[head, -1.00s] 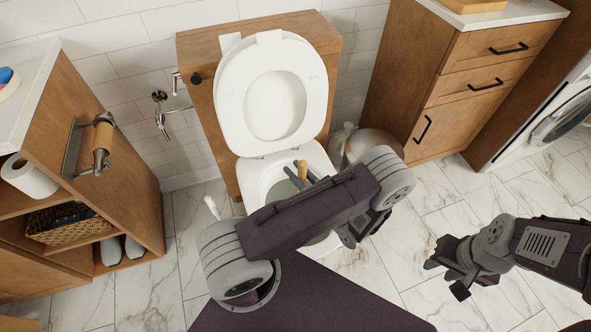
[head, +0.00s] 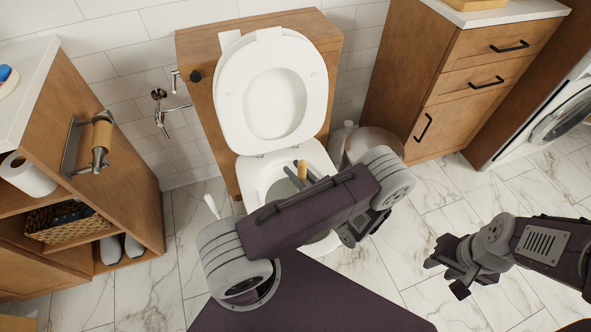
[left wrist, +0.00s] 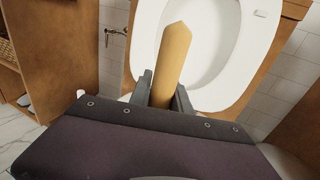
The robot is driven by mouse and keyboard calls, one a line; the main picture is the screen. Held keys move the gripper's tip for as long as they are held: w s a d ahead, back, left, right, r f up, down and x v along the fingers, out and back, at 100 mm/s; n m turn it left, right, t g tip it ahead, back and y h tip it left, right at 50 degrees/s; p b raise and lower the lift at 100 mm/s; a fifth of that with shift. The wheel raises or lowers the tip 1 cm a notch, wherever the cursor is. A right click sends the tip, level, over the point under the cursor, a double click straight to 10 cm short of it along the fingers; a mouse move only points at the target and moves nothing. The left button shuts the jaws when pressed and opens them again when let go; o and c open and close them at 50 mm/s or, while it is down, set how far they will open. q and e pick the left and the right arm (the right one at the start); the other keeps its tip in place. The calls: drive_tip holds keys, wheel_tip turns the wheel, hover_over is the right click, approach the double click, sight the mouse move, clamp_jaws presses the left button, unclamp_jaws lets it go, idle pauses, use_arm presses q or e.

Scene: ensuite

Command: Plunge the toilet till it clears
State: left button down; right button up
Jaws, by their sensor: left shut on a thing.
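The toilet (head: 246,168) stands against the tiled wall with its white lid (head: 231,110) and seat raised. My left gripper (head: 298,178) is over the bowl, shut on the plunger's wooden handle (head: 302,169). In the left wrist view the handle (left wrist: 172,58) stands up between the two dark fingers (left wrist: 163,92). The plunger's lower end is hidden by my arm and gripper, so I cannot tell how deep it sits in the bowl. My right gripper (head: 453,268) is empty above the floor at the right, its fingers apart.
A wooden cabinet (head: 440,85) and a round bin (head: 376,141) stand right of the toilet. A shelf unit (head: 122,165) with a paper holder (head: 101,142) stands at the left. A white toilet brush handle (head: 211,206) rises beside the bowl. Marble floor (head: 400,250) is open at the right.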

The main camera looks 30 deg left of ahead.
drive_tip(key=shift+r, duration=0.25)
drive_tip(key=shift+f, duration=0.3)
drive_tip(key=shift+r, duration=0.15)
idle(0.5)
drive_tip(key=shift+r, duration=0.35)
drive_tip(key=shift+f, duration=0.25)
idle(0.4)
